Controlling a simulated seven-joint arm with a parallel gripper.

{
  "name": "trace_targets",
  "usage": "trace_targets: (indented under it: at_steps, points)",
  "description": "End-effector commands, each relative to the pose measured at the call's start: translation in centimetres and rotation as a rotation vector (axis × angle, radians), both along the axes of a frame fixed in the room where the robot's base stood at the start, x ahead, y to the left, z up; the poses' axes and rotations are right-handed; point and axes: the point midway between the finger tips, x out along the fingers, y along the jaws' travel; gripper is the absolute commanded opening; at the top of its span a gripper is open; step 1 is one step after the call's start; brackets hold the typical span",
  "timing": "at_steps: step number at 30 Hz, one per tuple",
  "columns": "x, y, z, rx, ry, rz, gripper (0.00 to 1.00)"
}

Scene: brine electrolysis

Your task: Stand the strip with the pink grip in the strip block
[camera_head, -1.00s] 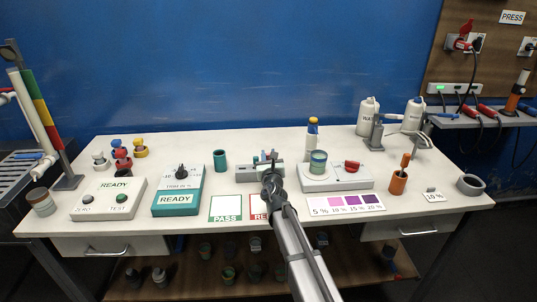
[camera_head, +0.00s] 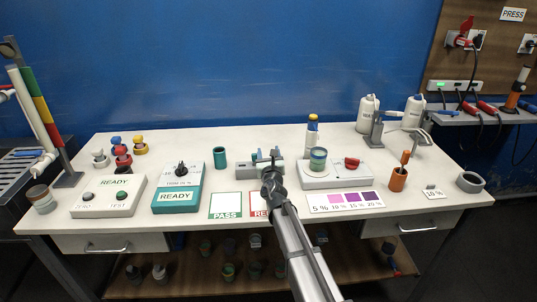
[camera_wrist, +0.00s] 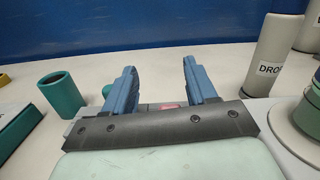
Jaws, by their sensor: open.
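My gripper (camera_wrist: 158,72) is open, with its two blue fingers spread apart, and it also shows in the head view (camera_head: 267,158) over the middle of the bench. A small pink patch (camera_wrist: 168,106), likely the pink grip, shows low between the fingers in the wrist view. It is apart from both fingers, and the rest of that strip is hidden behind the gripper's dark front bar. A grey block (camera_head: 245,172), likely the strip block, lies beside and partly behind my gripper. I cannot tell whether the strip stands in it or lies near it.
A teal cup (camera_head: 219,158) stands left of my gripper. To the right are a white device (camera_head: 335,182) with a banded jar (camera_head: 317,160) on it and a white bottle (camera_wrist: 273,55). PASS (camera_head: 225,205) and red-edged cards lie in front.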

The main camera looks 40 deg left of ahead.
Motion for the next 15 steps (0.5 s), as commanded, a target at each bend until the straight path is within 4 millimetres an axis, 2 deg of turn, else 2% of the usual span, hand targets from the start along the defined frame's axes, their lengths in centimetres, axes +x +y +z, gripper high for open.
trace_targets:
  at_steps: [8, 15]
  points:
    - [-1.4, -1.5, -0.1, 0.0, 0.0, 0.0, 0.57]
    - [-4.3, -4.3, -0.4, -0.001, 0.001, 0.001, 0.57]
